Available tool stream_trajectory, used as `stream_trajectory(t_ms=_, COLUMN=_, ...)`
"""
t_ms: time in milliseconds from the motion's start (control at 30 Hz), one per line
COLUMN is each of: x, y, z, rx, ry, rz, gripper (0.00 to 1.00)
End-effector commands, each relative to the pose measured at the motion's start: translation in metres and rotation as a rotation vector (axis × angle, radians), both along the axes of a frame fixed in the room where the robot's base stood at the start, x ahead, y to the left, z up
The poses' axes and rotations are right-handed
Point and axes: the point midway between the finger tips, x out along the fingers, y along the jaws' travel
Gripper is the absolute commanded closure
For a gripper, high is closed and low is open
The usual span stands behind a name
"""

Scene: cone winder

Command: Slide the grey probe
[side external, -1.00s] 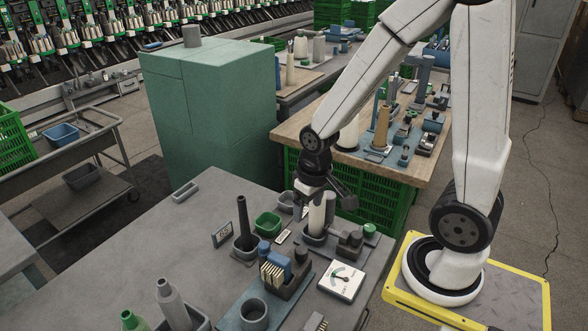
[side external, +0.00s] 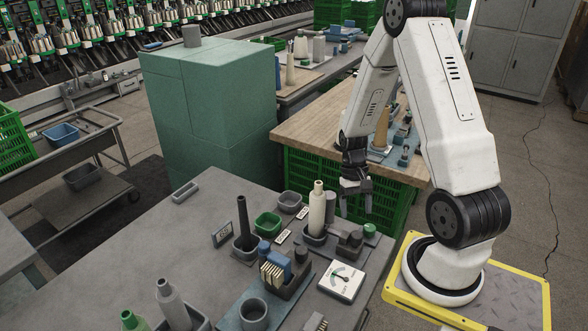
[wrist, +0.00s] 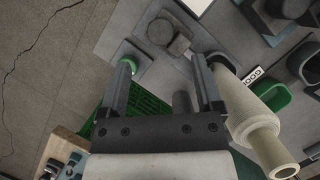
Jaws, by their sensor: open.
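A grey fixture (side external: 350,242) stands at the bench's right edge, beside the pale cone (side external: 317,208) in its grey cup. It has a block and a short rounded grey part (side external: 356,238), which may be the grey probe; I cannot be sure. A green knob (side external: 370,230) sits at its right end. In the wrist view the rounded grey part (wrist: 160,30) lies beyond the fingertips and the green knob (wrist: 127,74) is close to the left finger. My gripper (side external: 356,211) is open and empty, pointing down behind the fixture. It also shows in the wrist view (wrist: 162,62).
The pale cone (wrist: 253,125) stands close beside the right finger in the wrist view. A white dial gauge (side external: 342,281), a dark spindle (side external: 242,216) and a green bin (side external: 268,224) share the bench. A wooden table (side external: 310,130) with green crates stands behind.

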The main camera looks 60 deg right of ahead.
Motion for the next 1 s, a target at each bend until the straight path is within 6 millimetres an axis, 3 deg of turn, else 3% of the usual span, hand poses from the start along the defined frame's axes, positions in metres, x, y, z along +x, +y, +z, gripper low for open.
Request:
stream_trajectory(t_ms=267, x=-0.002, y=0.003, z=-0.008, rx=0.001, ry=0.001, rz=0.002, gripper=0.16)
stream_trajectory(t_ms=800, x=-0.017, y=0.018, z=-0.059, rx=0.001, ry=0.001, rz=0.003, gripper=0.16)
stream_trajectory(t_ms=1000, x=-0.020, y=0.021, z=-0.069, rx=-0.001, ry=-0.001, rz=0.003, gripper=0.16)
